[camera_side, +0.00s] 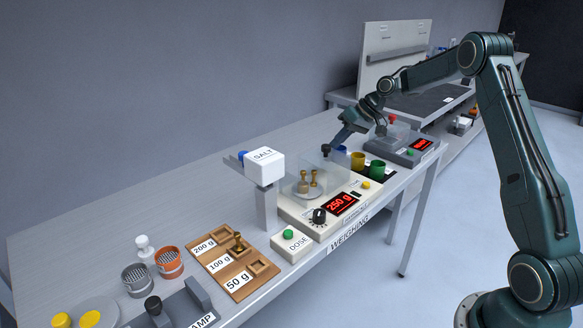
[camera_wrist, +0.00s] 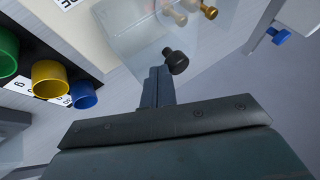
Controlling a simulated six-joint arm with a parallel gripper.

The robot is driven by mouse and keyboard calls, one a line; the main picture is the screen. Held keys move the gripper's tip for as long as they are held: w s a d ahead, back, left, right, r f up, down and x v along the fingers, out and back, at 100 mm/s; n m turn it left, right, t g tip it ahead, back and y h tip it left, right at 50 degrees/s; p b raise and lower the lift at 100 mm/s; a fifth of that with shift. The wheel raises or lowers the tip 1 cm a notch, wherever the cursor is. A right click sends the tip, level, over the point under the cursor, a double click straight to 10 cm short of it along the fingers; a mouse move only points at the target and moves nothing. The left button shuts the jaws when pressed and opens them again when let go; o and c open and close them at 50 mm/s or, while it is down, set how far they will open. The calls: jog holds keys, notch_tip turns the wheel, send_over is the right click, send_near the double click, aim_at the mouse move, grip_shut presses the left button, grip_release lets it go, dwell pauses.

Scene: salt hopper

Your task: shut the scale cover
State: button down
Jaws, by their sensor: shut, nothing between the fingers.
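The scale (camera_side: 289,208) stands on the bench, its red display (camera_side: 342,204) reading 250 g. Brass weights (camera_side: 308,180) stand on its round pan. The clear scale cover (camera_side: 337,174) is seen around and to the right of the weights; its edges are faint, and I cannot tell how far it is shut. A black knob (camera_wrist: 177,62) is on the cover. My gripper (camera_wrist: 160,75) is shut and empty, its fingertips close beside the knob in the wrist view. Contact is unclear. In the side view my gripper (camera_side: 332,145) reaches down to the knob from the upper right.
Blue, yellow (camera_side: 358,161) and green (camera_side: 377,169) cups stand right of the scale. A second scale (camera_side: 404,150) with a red-knobbed clear cover is beyond them. The white salt hopper (camera_side: 265,166) on a post stands close left, with the dose button box (camera_side: 291,244) in front.

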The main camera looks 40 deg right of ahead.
aim_at(323, 163)
jog(key=a, duration=0.8)
jog(key=shift+a, duration=0.25)
jog(key=shift+s+d, duration=0.15)
jog(key=shift+d, duration=0.45)
jog(key=d, duration=0.3)
jog(key=shift+s+d, duration=0.25)
jog(key=shift+s, duration=0.1)
jog(key=v, duration=1)
jog(key=shift+a+r, duration=0.1)
